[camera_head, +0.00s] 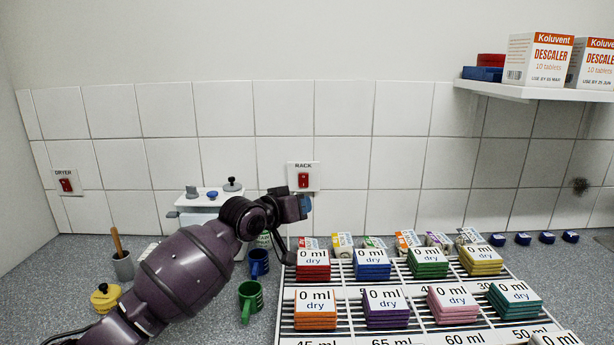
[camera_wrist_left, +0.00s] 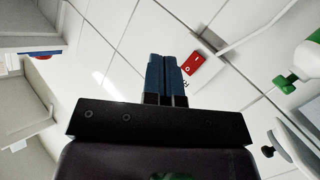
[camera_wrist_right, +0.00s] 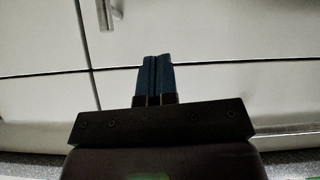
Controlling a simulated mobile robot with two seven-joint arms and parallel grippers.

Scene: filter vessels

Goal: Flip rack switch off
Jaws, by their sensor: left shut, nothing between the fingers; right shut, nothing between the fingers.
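The rack switch (camera_head: 303,180) is a red rocker on a white plate labelled RACK, on the tiled wall in the head view. It also shows in the left wrist view as a red rocker (camera_wrist_left: 193,65), just beyond and to the right of the fingertips. My left gripper (camera_head: 306,205) is shut and empty, just below the rocker in the head view. Its blue fingers (camera_wrist_left: 162,58) are closed together in the left wrist view. Whether they touch the plate I cannot tell. My right gripper (camera_wrist_right: 156,58) is shut and empty in front of pale panels, outside the head view.
A second red switch labelled DRYER (camera_head: 66,185) is on the wall at left. The wire rack (camera_head: 400,290) holds several stacks of coloured pads. Mugs (camera_head: 250,298) stand left of it. A shelf (camera_head: 540,92) with boxes is at upper right.

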